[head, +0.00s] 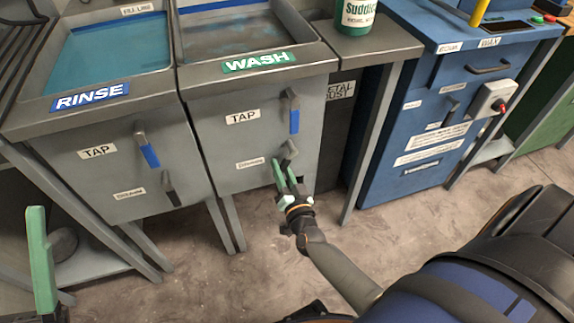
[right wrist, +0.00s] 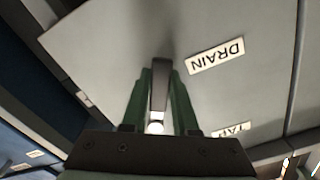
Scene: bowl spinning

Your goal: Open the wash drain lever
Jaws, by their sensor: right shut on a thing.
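The grey wash drain lever (head: 290,148) is on the front of the WASH basin cabinet (head: 225,145), right of the small drain label (head: 250,163). In the right wrist view the lever (right wrist: 160,88) lies between the two green fingers, with the DRAIN label (right wrist: 215,56) beside it. My right gripper (head: 281,168) is shut on the lever, and its fingers hide part of it. My left gripper (head: 42,262) shows at the lower left, away from the cabinet. Only one green finger is clear, so its opening cannot be told.
The wash tap lever (head: 294,115) with a blue grip is just above the drain lever. The RINSE cabinet (head: 115,165), with its own tap and drain levers, adjoins on the left. A blue cabinet (head: 425,120) stands on the right. The floor (head: 200,285) in front is clear.

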